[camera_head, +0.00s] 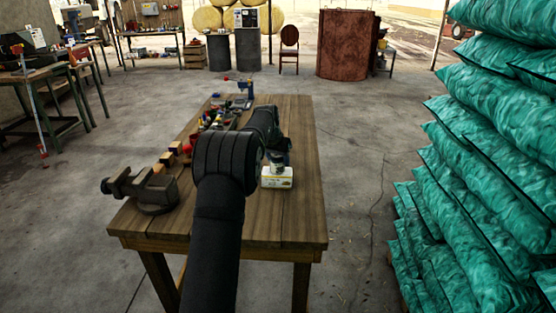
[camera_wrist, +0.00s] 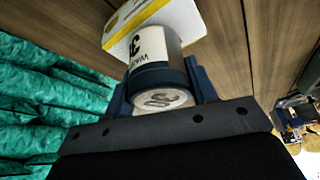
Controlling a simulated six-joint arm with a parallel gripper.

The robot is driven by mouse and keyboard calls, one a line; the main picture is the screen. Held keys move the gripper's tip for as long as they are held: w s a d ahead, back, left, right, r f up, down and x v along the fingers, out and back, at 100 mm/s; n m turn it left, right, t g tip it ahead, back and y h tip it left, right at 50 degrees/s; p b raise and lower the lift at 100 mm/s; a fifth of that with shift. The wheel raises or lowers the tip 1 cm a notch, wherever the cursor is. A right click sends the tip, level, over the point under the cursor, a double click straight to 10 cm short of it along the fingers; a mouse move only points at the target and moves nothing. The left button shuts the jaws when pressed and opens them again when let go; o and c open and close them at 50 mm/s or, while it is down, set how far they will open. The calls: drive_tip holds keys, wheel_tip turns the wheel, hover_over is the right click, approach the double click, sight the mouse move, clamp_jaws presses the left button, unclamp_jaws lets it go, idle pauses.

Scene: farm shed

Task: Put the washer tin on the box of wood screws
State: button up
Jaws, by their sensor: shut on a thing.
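The washer tin (camera_wrist: 152,50) is a white can with a dark band and a printed round end facing the wrist camera. My gripper (camera_wrist: 157,82) is shut on it, one dark finger on each side. The box of wood screws (camera_wrist: 172,12) is white and yellow and shows just beyond the tin in the wrist view. In the head view the box (camera_head: 277,183) lies on the table near its right edge. The tin (camera_head: 279,168) is directly over the box, upright or nearly so. I cannot tell whether they touch. My arm partly hides my gripper (camera_head: 278,157) there.
The wooden table (camera_head: 295,215) is bare at its front right. A vise (camera_head: 145,188) stands at its front left, with wooden blocks (camera_head: 168,159) and several small items behind it. Green sacks (camera_head: 490,170) are stacked to the right, apart from the table.

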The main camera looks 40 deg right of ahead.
drive_tip(key=shift+f, duration=0.2)
drive_tip(key=o, duration=1)
drive_tip(key=v, duration=1.2)
drive_tip(key=shift+s, duration=0.1)
drive_tip(key=x, duration=1.2)
drive_tip(key=shift+r, duration=2.05)
